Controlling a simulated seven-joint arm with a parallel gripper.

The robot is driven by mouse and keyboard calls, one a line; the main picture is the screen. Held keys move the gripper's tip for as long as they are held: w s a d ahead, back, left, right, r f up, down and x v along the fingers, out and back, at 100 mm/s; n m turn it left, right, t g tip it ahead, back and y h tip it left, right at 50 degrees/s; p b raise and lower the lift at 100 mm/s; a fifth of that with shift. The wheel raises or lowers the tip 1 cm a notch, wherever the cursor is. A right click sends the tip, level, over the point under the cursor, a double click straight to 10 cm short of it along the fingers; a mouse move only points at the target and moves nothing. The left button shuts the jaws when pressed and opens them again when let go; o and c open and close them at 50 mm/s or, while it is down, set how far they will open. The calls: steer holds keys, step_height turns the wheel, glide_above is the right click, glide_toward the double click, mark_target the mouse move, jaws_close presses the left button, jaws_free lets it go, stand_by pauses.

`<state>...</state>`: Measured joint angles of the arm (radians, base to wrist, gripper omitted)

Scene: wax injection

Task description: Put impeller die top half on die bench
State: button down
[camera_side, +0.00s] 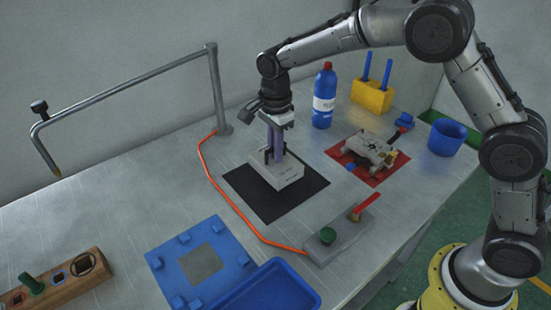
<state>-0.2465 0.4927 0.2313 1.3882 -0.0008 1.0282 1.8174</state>
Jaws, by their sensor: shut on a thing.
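A pale grey block (283,175), which looks like the impeller die top half, is at the black mat (262,207) in the middle of the table. My gripper (276,152) points straight down above it, with its fingers at the block's upper side. No label shows which surface is the die bench.
A red mat (377,178) with a grey metal assembly (369,149) lies to the right. Behind are a blue bottle (323,97) and yellow holder (371,96). An orange cable (219,187) runs left of the black mat to a grey control box (338,241). A blue frame (160,264) lies in front.

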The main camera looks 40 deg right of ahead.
steer(key=shift+w+f, duration=0.1)
steer(key=shift+f, duration=1.3)
steer(key=shift+f, duration=0.1)
steer(key=c, duration=1.4)
jaws_free()
steer(key=shift+f, duration=0.2)
steer(key=o, duration=0.5)
steer(key=shift+r, duration=0.15)
